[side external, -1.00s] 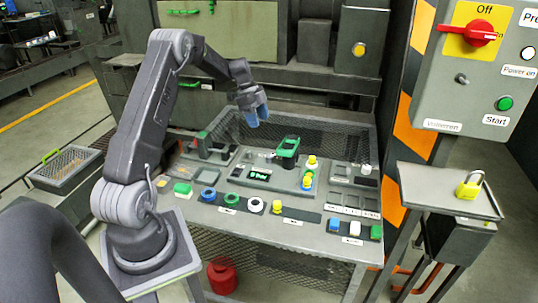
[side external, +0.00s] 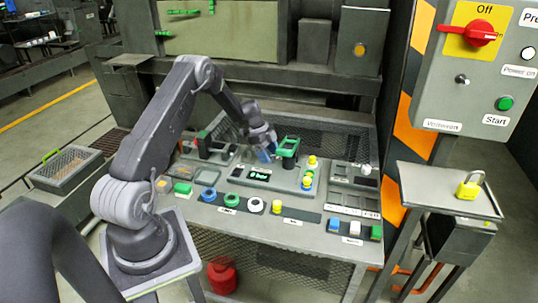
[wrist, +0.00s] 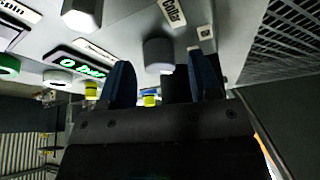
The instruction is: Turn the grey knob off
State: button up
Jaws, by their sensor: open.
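A grey cylindrical knob (wrist: 158,54) stands on the console under a label that seems to read "Collar", in the wrist view. Another grey knob (wrist: 82,14) shows at the top left. My gripper (wrist: 163,80) is open, its two blue fingers either side of the nearer grey knob in the picture. I cannot tell whether they touch it. In the side view my gripper (side external: 268,155) is low over the back of the console, left of the green handle, and hides what lies behind it. A small knob (side external: 462,79) is also on the wall cabinet.
The green handle (side external: 288,144) stands close on the gripper's right. A lit green display (side external: 259,175) lies just in front. Several coloured buttons line the console (side external: 300,235). A mesh panel (side external: 345,135) rises behind. A yellow padlock (side external: 469,186) sits on a side shelf.

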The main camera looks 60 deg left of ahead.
jog(key=shift+d+f, duration=0.1)
jog(key=shift+f, duration=0.2)
jog(key=shift+c, duration=0.5)
jog(key=c, duration=0.8)
jog(key=n, duration=0.3)
jog(key=n+t+y, duration=0.1)
jog(key=n, duration=0.1)
jog(key=shift+d+n+t+y, duration=0.1)
jog(key=shift+n+t+y, duration=0.2)
jog(key=shift+n, duration=0.1)
jog(key=n+y, duration=0.1)
jog(key=n, duration=0.2)
jog(key=n+y, duration=0.1)
jog(key=n, duration=0.1)
jog(key=shift+n+t, duration=0.4)
